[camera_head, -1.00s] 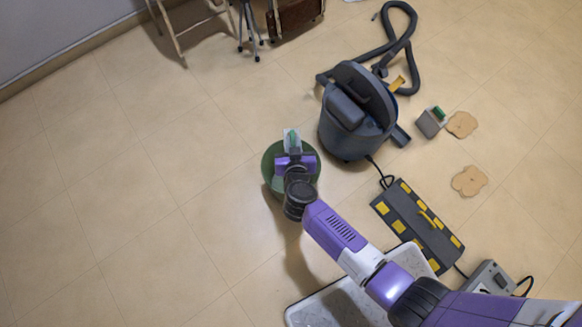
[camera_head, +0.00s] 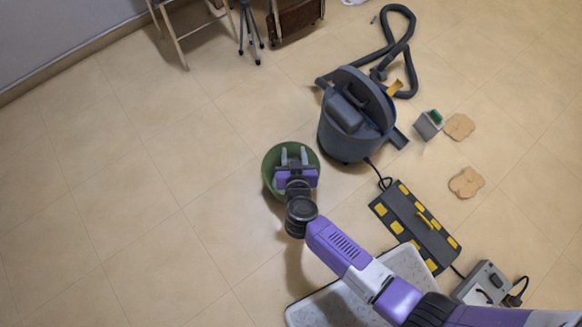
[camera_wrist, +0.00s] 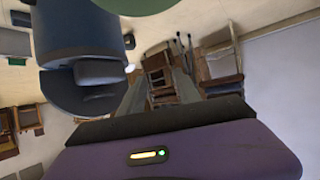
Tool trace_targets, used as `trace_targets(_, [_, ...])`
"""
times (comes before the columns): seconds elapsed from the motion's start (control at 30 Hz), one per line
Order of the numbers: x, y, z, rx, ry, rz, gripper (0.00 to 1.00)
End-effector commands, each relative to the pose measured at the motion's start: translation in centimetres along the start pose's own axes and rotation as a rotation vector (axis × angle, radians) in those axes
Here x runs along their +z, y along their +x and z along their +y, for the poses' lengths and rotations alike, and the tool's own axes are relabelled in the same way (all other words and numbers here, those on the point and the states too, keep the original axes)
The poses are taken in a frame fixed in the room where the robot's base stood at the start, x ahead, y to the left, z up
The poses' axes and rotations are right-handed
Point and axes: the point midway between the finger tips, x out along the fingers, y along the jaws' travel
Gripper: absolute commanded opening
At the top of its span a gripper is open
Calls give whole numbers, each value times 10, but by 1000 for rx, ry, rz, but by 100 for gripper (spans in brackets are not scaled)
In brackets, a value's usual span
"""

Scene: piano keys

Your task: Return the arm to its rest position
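My gripper (camera_head: 294,153) is open, with its two grey fingers apart and nothing seen between them. In the head view it overlaps the green round bucket (camera_head: 269,183); its height above the bucket is hard to tell. My purple and white arm stretches from the lower right corner up to the bucket. In the wrist view the gripper (camera_wrist: 159,78) has both fingers spread, with distant furniture visible between them. A green edge shows at the top of that view, probably the bucket.
A grey-blue vacuum cleaner (camera_head: 350,130) with a hose stands right of the bucket. The left floor is clear.

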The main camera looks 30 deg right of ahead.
Motion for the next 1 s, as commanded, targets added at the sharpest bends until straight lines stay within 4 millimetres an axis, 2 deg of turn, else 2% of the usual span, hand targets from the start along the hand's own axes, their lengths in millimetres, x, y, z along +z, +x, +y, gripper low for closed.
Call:
trace_targets(0.03, [-3,-11,0,-1,-1,-1,40])
trace_targets(0.1, [-2,-20,0,-1,-1,-1,40])
trace_targets(0.3, [-1,-33,0,0,0,0,40])
trace_targets(0.83, [0,-34,0,0,5,1,40])
trace_targets(1.0, [-6,-34,-6,-23,111,20,40])
